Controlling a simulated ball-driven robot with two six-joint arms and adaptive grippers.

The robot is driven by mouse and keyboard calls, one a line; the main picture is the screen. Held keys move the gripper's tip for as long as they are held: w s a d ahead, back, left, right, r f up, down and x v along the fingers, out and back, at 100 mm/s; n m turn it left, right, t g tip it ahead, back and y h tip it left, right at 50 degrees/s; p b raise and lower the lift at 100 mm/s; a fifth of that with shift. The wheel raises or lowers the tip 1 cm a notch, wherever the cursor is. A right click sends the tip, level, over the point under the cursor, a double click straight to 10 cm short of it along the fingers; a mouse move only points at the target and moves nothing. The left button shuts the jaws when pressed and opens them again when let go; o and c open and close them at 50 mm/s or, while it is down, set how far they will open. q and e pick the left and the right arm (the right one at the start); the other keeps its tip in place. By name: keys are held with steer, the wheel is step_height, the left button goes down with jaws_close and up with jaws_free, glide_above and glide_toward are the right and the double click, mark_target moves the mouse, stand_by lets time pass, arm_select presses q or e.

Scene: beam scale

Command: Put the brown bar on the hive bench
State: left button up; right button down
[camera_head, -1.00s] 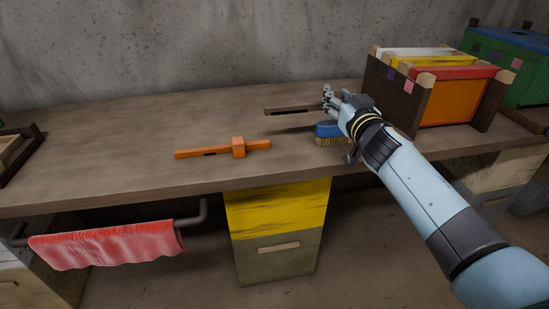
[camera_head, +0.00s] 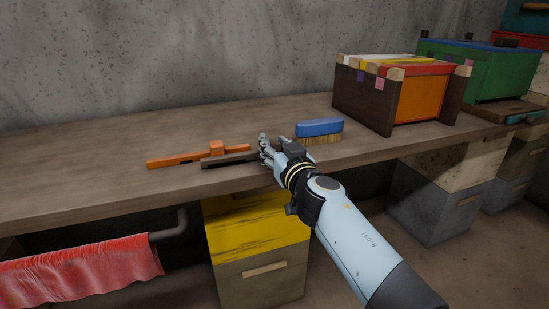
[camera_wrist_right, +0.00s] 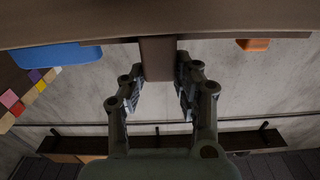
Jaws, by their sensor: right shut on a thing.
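The brown bar (camera_head: 229,160) is dark and long, and it sticks out to the left from my right gripper (camera_head: 268,150) in the head view. In the right wrist view the bar (camera_wrist_right: 158,58) sits between the two fingers of the right gripper (camera_wrist_right: 159,82), which is shut on it. The bar is near the front edge of the hive bench (camera_head: 90,165), in front of an orange tool; I cannot tell whether it touches the bench top. My left gripper is not in view.
The orange tool (camera_head: 180,160) with a block on it lies just behind the bar. A blue brush (camera_head: 319,127) stands right of the gripper. A box of colored frames (camera_head: 420,92) and a green box (camera_head: 490,72) are farther right. The bench's back left is clear.

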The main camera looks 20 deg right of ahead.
steer(key=shift+f, duration=0.3)
steer(key=shift+r, duration=0.15)
steer(key=shift+a, duration=0.1)
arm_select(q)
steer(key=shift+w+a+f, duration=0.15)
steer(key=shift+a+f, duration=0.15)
arm_select(e)
steer(key=c, duration=1)
jaws_free()
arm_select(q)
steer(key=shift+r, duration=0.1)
arm_select(e)
steer(key=shift+o, duration=0.2)
steer(key=shift+s+r, duration=0.1)
steer(key=shift+s, duration=0.05)
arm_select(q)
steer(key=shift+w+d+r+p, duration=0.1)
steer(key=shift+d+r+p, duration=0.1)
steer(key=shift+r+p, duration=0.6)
arm_select(e)
steer(key=s, duration=1.1)
steer(key=shift+s+d, duration=0.25)
steer(key=shift+s, duration=0.15)
